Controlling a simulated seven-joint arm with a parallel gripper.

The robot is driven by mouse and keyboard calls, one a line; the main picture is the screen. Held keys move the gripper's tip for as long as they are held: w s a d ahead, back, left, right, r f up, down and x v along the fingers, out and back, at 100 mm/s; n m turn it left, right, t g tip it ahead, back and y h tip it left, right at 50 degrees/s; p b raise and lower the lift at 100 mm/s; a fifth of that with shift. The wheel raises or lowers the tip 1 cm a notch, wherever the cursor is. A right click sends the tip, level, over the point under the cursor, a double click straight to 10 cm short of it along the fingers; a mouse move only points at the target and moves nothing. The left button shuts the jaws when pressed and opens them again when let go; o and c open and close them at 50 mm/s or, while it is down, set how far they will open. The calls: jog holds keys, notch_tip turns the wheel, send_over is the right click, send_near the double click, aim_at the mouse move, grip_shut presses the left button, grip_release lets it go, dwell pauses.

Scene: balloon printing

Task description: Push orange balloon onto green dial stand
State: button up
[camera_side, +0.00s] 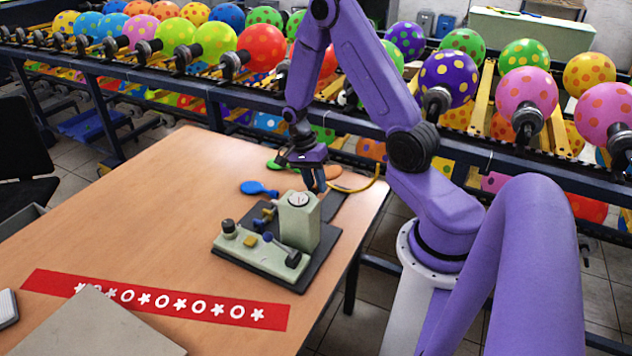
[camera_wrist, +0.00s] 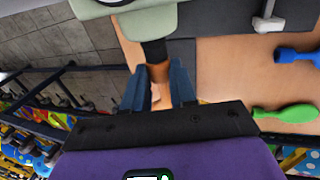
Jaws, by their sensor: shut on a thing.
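The pale green dial stand (camera_side: 300,226) stands upright on its base near the table's right edge, with a round white dial on top. Part of the stand (camera_wrist: 150,18) shows at the top of the wrist view, with a short black nozzle (camera_wrist: 154,50) pointing toward my gripper. My gripper (camera_side: 318,186) is just behind the stand. In the wrist view its two blue fingers are closed around the orange balloon (camera_wrist: 159,73). The balloon's end is close against the nozzle; I cannot tell whether it is over it. A bit of orange (camera_side: 332,172) shows beside my gripper in the side view.
A blue balloon (camera_side: 258,188) and a green balloon (camera_wrist: 290,113) lie flat on the table beside the stand. A red patterned strip (camera_side: 155,299) and a grey board (camera_side: 92,325) lie at the front. A rack of inflated balloons (camera_side: 170,75) runs behind. The table's left part is clear.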

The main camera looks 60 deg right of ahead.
dwell(0.3)
jog(key=o, duration=0.9)
jog(key=v, duration=0.9)
